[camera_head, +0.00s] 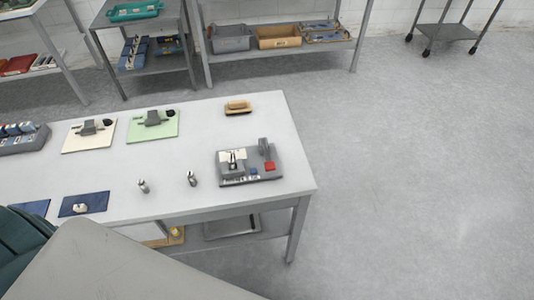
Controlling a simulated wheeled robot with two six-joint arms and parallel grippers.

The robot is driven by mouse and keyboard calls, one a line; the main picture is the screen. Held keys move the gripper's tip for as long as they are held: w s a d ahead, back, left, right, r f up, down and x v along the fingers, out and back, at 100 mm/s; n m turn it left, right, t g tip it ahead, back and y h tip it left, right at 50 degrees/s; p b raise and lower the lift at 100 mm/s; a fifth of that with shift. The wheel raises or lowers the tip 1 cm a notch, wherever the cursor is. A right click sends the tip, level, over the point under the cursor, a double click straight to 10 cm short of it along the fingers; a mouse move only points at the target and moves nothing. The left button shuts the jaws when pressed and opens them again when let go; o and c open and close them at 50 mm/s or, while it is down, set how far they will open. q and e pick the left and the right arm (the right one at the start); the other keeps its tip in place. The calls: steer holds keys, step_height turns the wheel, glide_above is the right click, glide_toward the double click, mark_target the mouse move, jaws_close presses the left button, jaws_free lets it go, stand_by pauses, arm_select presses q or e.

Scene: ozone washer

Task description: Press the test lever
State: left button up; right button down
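A grey device (249,163) sits at the right end of the white table. On its right side stands a grey upright part (264,148) that looks like a lever, with a red block (269,166) in front of its base. A white panel and small grey parts sit on the device's left side; their detail is too small to tell. Neither of my grippers is in view, so nothing is seen touching the device.
The white table (200,150) also holds a brush-like tan block (238,107), green (146,127) and cream (84,138) boards with grey fixtures, two small metal pieces (192,179) and blue mats. Shelves stand behind.

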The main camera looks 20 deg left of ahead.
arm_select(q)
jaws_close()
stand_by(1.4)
